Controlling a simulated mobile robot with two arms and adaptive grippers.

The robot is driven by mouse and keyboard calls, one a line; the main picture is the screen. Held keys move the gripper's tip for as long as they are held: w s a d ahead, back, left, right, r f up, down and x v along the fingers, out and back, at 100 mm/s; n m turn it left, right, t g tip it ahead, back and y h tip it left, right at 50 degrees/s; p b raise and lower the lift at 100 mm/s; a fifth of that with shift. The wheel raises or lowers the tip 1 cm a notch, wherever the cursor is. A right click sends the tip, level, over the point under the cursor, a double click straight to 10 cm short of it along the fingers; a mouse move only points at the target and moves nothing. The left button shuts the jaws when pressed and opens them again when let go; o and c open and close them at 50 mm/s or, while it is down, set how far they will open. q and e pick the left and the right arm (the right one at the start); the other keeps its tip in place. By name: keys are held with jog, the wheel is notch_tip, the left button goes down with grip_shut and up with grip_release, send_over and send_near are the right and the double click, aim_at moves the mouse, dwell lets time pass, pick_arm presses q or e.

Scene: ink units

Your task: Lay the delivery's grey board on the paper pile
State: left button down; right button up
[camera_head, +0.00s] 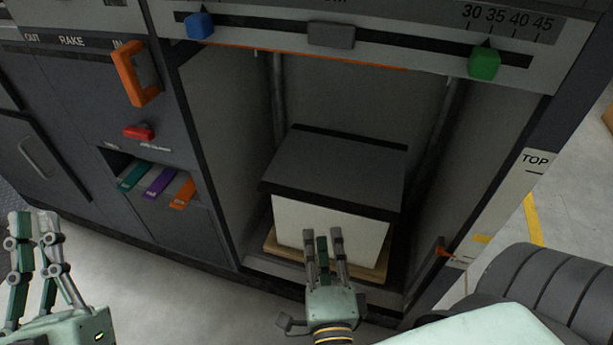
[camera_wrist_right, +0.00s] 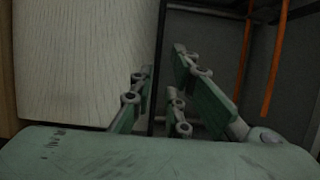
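The paper pile (camera_head: 325,235) is a white block low in the machine's bay in the head view. The grey board (camera_head: 340,165), dark-edged, lies over its top and overhangs the front slightly. My right gripper (camera_head: 322,240) is in front of the pile, its fingers towards the board's front edge. In the right wrist view the fingers (camera_wrist_right: 163,68) are apart, with a dark edge strip between them and the pale pile (camera_wrist_right: 85,60) to the left. Whether they touch the board cannot be told. My left gripper (camera_head: 34,225) is open and empty at the far left.
The pile stands on a wooden base (camera_head: 350,262) between the bay's side walls. Above is a slider rail with a blue knob (camera_head: 199,26) and a green knob (camera_head: 485,63). An orange handle (camera_head: 135,74) and coloured tabs (camera_head: 158,182) are left of the bay.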

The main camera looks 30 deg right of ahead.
jog(key=w+a+r+n+t+y, duration=0.2)
jog(key=r+n+y, duration=0.3)
jog(key=r+n, duration=0.3)
jog(key=w+a+r+n+t+y, duration=0.2)
jog(key=a+r+n+y, duration=0.3)
jog(key=r+n, duration=0.3)
jog(key=w+a+r+n+t+y, duration=0.2)
jog(key=a+r+n+t+y, duration=0.1)
jog(key=r+n, duration=0.4)
jog(key=n+t+y, duration=0.1)
jog(key=n+y, duration=0.1)
jog(key=n, duration=0.1)
jog(key=shift+w+a+r+n, duration=0.2)
jog(key=shift+w+r+n, duration=0.1)
jog(key=shift+r, duration=0.1)
